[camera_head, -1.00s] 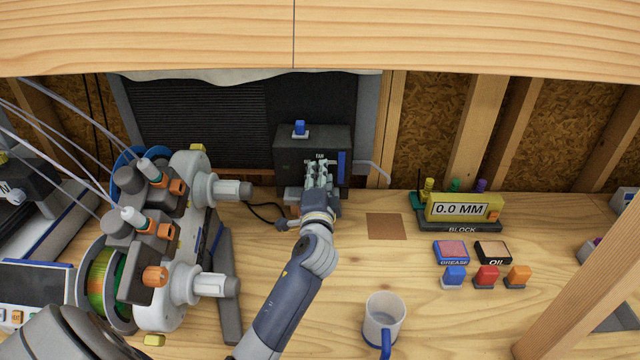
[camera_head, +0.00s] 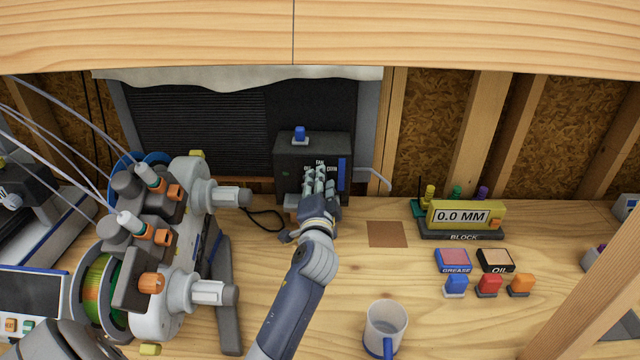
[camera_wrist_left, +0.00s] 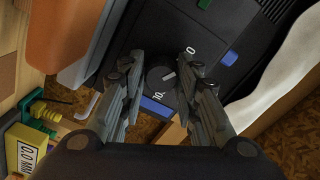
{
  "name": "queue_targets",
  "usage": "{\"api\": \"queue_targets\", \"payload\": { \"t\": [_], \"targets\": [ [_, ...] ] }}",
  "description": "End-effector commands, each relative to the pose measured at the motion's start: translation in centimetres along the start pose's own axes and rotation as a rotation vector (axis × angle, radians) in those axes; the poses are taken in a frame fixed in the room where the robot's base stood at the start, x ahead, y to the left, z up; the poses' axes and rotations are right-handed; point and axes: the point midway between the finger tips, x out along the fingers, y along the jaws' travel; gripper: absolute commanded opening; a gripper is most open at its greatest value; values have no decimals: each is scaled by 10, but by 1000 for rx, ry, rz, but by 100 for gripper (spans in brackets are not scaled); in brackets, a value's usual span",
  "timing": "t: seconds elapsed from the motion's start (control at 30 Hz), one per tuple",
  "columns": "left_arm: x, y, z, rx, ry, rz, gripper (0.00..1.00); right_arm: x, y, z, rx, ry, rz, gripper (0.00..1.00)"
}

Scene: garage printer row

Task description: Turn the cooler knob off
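The cooler is a dark box (camera_head: 288,157) at the back of the bench, with a "FAN" label, a blue strip on its right and a blue button on top. Its round dark knob (camera_wrist_left: 160,78) shows in the wrist view, with a pale pointer mark and a "0" and a "10" printed near it. My left gripper (camera_head: 320,170) is at the box front and hides the knob in the head view. In the wrist view the left gripper (camera_wrist_left: 160,68) is open, one finger on each side of the knob. Contact cannot be told. My right gripper is not in view.
A filament-spool machine (camera_head: 180,265) stands close left of my arm. A mug (camera_head: 384,325) stands at the front. A yellow gauge (camera_head: 465,212), pads and coloured buttons lie to the right. A wooden post (camera_head: 590,285) rises at the right. A shelf (camera_head: 320,35) overhangs the top.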

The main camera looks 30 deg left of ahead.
Motion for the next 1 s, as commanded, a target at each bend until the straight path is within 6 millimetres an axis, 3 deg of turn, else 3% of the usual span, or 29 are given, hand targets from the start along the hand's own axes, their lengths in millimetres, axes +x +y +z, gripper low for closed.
{"api": "queue_targets", "payload": {
  "t": [0.43, 0.8, 1.0],
  "targets": [
    [-4, 0, 0, 2, 1, 0, 48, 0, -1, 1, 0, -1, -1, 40],
    [-60, 2, 0, 1, 0, 3, 48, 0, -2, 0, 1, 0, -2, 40],
    [-75, 1, 0, 1, 0, 1, 48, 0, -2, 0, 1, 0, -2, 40]
  ]
}}
